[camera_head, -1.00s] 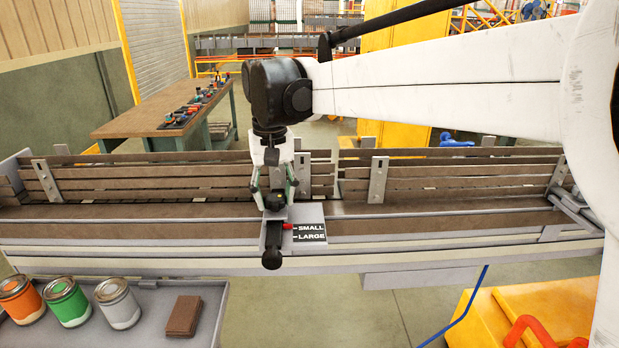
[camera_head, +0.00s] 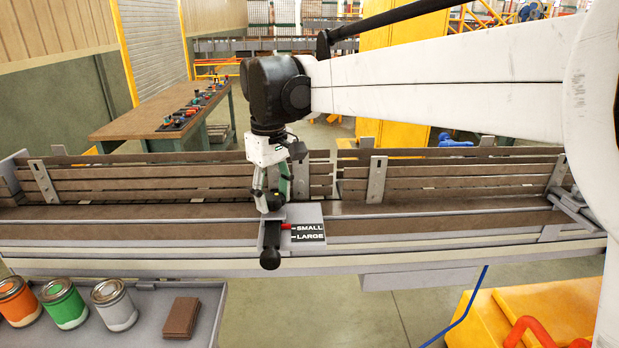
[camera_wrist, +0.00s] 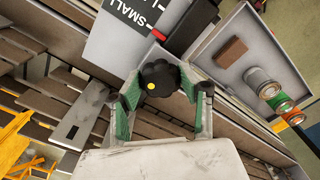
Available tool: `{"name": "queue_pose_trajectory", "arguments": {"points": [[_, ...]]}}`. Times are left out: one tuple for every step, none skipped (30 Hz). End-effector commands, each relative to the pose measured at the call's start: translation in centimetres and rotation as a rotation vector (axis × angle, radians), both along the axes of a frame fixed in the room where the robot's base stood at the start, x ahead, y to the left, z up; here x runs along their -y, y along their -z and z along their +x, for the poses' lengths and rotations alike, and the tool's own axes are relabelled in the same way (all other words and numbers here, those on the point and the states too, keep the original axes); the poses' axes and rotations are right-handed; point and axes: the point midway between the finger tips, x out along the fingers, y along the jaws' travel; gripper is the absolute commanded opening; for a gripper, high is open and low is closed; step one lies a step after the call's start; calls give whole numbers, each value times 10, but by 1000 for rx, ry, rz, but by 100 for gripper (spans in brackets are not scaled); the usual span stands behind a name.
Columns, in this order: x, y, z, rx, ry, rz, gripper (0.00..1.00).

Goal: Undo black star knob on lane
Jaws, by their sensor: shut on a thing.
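The black star knob (camera_wrist: 159,78), with a yellow dot on its top, sits on the lane beside the SMALL/LARGE label plate (camera_head: 308,233). In the wrist view my gripper (camera_wrist: 158,92) has its two green-sided fingers shut on opposite sides of the knob. In the head view my gripper (camera_head: 271,201) points down at the lane, and its fingers largely hide the knob. A black round-ended handle (camera_head: 270,257) with a red pointer (camera_head: 286,226) lies just in front of the knob. The pointer is at the SMALL line.
The lane's brown slatted fence (camera_head: 450,170) stands behind my gripper. A grey tray (camera_head: 150,330) in front holds orange, green and grey cans and a brown block (camera_head: 181,317). A workbench (camera_head: 165,120) is at the back left.

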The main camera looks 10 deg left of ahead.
Motion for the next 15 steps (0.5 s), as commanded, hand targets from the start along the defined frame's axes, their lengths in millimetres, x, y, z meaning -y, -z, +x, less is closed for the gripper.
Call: {"name": "queue_pose_trajectory", "arguments": {"points": [[0,2,0,-1,-2,0,10],[0,2,0,-1,-2,1,10],[0,2,0,-1,-2,1,10],[0,2,0,-1,-2,1,10],[0,2,0,-1,-2,1,10],[0,2,0,-1,-2,1,10],[0,2,0,-1,-2,1,10],[0,2,0,-1,-1,1,10],[0,2,0,-1,-1,1,10],[0,2,0,-1,-1,1,10],[0,2,0,-1,-1,1,41],[0,2,0,-1,-1,1,46],[0,1,0,-1,-1,1,50],[0,1,0,-1,-1,1,54],[0,1,0,-1,-1,1,56]]}}
